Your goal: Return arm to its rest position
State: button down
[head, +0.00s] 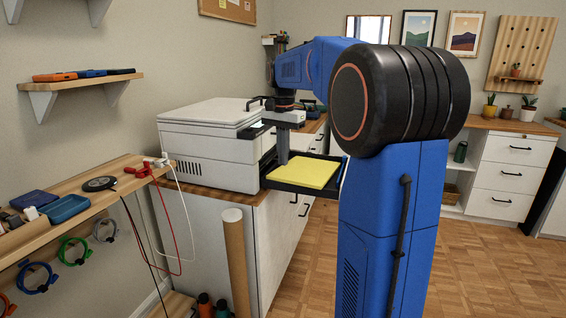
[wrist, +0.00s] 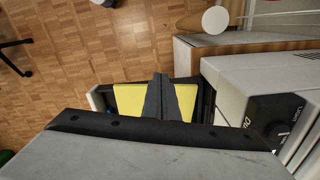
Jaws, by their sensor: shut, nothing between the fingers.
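My arm is blue and black and reaches from the right over to the white printer in the head view. My gripper (head: 283,160) points down in front of the printer, at the back left of a yellow stack of paper (head: 306,172). The paper lies in a black tray (head: 268,183) that sticks out of the printer. In the wrist view the grey fingers (wrist: 163,78) are together, with yellow paper (wrist: 131,101) on both sides of them. I see nothing held. Whether the fingertips touch the paper I cannot tell.
The printer (head: 205,150) stands close to the left of my gripper, on a wood-topped white cabinet (head: 275,245). A cardboard tube (head: 236,262) leans at the cabinet's front. A cluttered wooden desk (head: 125,175) is at left. Open wooden floor (head: 470,265) lies at right.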

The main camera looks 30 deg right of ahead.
dwell(0.5)
jog(key=s+a+f+n+t, duration=0.1)
jog(key=s+a+f+n, duration=0.15)
jog(key=s+a, duration=0.45)
jog(key=s+a+f+n+t, duration=0.15)
jog(key=s+a+n, duration=0.3)
jog(key=s, duration=0.45)
jog(key=s+a+f+n+t, duration=0.1)
jog(key=s+a+f+n, duration=0.2)
jog(key=s+f, duration=0.3)
jog(key=s+a+f+n+t, duration=0.1)
jog(key=s+a+f+n, duration=0.2)
jog(key=s+f, duration=0.2)
jog(key=shift+s+a+f, duration=0.2)
jog(key=shift+s+f, duration=0.15)
jog(key=shift+s, duration=1.4)
jog(key=shift+r, duration=0.1)
